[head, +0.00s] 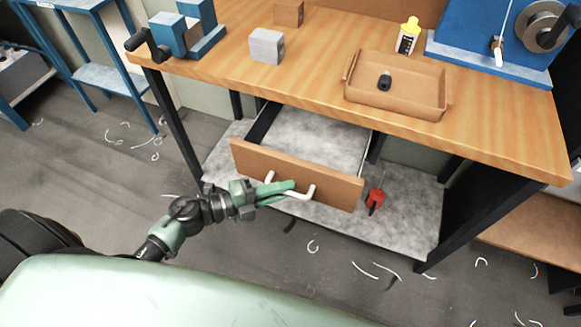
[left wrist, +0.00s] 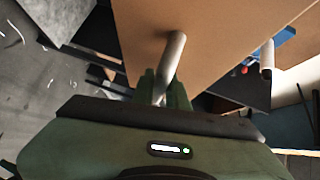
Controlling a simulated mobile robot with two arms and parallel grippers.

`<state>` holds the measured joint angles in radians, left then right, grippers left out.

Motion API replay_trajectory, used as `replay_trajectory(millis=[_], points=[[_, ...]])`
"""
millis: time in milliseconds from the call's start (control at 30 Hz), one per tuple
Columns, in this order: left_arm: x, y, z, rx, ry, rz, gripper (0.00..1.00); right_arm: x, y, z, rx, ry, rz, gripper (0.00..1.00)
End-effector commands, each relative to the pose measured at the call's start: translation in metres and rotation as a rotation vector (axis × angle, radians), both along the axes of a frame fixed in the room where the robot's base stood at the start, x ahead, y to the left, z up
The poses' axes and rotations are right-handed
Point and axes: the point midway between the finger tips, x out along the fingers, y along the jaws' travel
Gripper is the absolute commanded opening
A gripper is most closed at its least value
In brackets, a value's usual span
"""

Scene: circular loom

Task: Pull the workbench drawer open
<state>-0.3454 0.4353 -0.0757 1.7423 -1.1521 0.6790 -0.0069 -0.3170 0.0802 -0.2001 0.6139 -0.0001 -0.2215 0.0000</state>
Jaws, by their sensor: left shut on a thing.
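The workbench drawer (head: 335,187) stands pulled out from under the wooden bench top, its grey interior showing from above. Its wooden front carries a pale bar handle (head: 306,194). My left gripper (head: 290,187) is at the handle, shut on it. In the left wrist view the handle (left wrist: 172,58) runs down between the fingers of my left gripper (left wrist: 163,88), and the drawer front (left wrist: 225,30) fills the upper part. The fingers hide part of the handle. My right gripper is not in view.
A red object (head: 375,200) is on the lower shelf (head: 400,215). Pale curled scraps lie on the floor (head: 330,265).

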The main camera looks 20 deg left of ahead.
Motion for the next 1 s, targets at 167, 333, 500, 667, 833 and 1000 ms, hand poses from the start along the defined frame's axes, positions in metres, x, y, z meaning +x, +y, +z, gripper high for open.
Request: replay_trajectory(millis=[167,333,500,667,833,1000], points=[[-0.045,0.002,0.002,-0.001,0.001,0.0,0.0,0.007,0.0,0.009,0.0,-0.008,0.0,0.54],[-0.073,0.003,0.001,0.0,0.0,0.001,0.0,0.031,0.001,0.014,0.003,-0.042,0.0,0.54],[-0.086,0.003,0.001,0.0,-0.004,0.0,0.0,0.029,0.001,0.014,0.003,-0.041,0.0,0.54],[-0.089,0.003,0.001,0.0,-0.004,0.0,0.0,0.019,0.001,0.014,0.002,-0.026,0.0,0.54],[-0.088,0.003,0.001,0.0,-0.004,0.0,0.0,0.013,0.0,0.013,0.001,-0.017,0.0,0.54],[-0.088,0.003,0.001,-0.001,-0.005,0.0,0.36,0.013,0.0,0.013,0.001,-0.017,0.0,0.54]])
